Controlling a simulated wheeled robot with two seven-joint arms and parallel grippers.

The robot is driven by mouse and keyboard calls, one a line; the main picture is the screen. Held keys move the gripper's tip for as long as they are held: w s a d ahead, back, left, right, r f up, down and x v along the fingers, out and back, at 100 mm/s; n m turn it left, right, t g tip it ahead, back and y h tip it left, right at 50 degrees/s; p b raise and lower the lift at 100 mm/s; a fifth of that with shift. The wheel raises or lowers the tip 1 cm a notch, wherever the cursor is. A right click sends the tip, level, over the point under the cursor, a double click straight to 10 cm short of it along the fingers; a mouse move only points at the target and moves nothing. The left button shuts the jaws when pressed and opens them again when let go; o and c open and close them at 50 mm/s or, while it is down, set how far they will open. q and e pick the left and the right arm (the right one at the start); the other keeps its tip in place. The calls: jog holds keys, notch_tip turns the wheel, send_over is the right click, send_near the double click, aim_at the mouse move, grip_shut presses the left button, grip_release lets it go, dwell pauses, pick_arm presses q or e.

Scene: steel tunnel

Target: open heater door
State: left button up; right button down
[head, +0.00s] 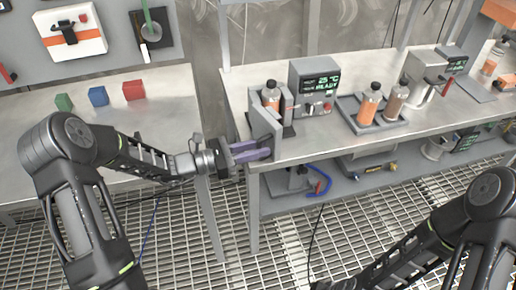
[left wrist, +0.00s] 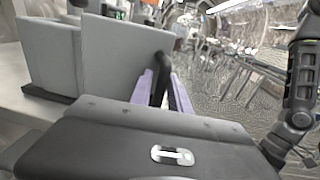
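The heater (head: 315,88) is a grey unit with a green display reading 25 °C and READY. At its left is an open-topped grey holder with an orange bottle (head: 271,95) in it. The heater door (head: 265,130) is a grey upright panel at the holder's front left; it also shows in the left wrist view (left wrist: 122,62). I cannot tell how far it stands open. My left gripper (head: 252,151) is at the door, its purple fingers apart on either side of a black upright handle (left wrist: 160,78). Contact is unclear. My right gripper is out of view.
A grey tray (head: 372,126) with two bottles stands on the bench (head: 325,145) right of the heater. A coffee-maker-like machine (head: 427,72) stands farther right. Red, blue and green cubes (head: 98,96) lie on the left bench. A lower shelf holds a blue hose (head: 322,181).

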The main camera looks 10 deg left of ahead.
pick_arm(q)
jog(key=b+v, duration=0.1)
jog(key=v, duration=0.6)
jog(key=shift+s+a, duration=0.25)
jog(key=shift+a, duration=0.05)
